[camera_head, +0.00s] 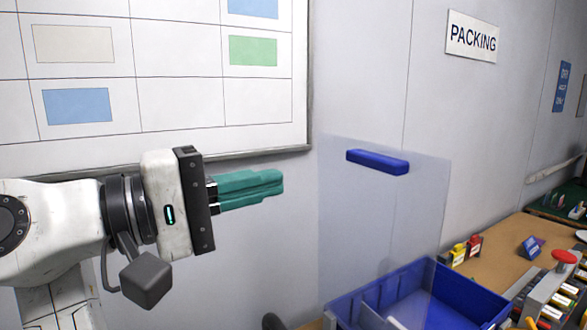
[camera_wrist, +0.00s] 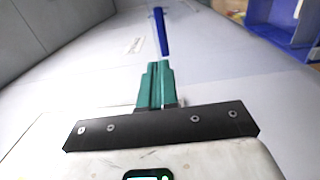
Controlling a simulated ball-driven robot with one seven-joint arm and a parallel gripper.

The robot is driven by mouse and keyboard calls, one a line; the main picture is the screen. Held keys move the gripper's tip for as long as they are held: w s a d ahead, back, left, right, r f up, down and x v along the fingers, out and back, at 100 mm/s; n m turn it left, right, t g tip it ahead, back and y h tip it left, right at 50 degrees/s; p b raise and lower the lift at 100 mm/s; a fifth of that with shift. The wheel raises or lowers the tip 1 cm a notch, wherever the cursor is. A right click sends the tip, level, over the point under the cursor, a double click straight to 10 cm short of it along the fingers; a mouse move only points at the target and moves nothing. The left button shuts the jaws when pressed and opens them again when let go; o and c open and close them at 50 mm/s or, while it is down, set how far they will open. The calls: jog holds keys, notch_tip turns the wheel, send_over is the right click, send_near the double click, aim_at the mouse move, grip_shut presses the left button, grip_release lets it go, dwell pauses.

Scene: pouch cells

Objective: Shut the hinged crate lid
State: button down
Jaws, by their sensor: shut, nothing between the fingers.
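The crate lid (camera_head: 350,215) is a clear panel standing upright, open, at the back of the blue crate (camera_head: 475,300). A blue bar handle (camera_head: 378,161) sits near its top edge. In the wrist view the blue handle (camera_wrist: 161,32) shows just beyond my fingertips, and part of the blue crate (camera_wrist: 285,28) is at the top right. My gripper (camera_head: 280,182) has teal fingers that are closed together with nothing between them. It is left of the lid, slightly lower than the handle, and appears apart from it. My fingers also show in the wrist view (camera_wrist: 154,66).
The crate stands on a brown bench (camera_head: 500,250). Small red and yellow items (camera_head: 465,250), a blue holder (camera_head: 532,247) and a grey box with a red knob (camera_head: 564,257) stand to its right. A wall board (camera_head: 180,100) is behind my arm.

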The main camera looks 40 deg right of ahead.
aim_at(370, 160)
jog(key=s+d, duration=0.1)
jog(key=d, duration=0.3)
jog(key=d+p, duration=0.1)
jog(key=d, duration=0.3)
jog(key=s+d+p, duration=0.1)
jog(key=d, duration=0.4)
jog(key=shift+s+r, duration=0.25)
jog(key=shift+s, duration=0.05)
jog(key=shift+d+p, duration=0.1)
jog(key=shift+p, duration=0.2)
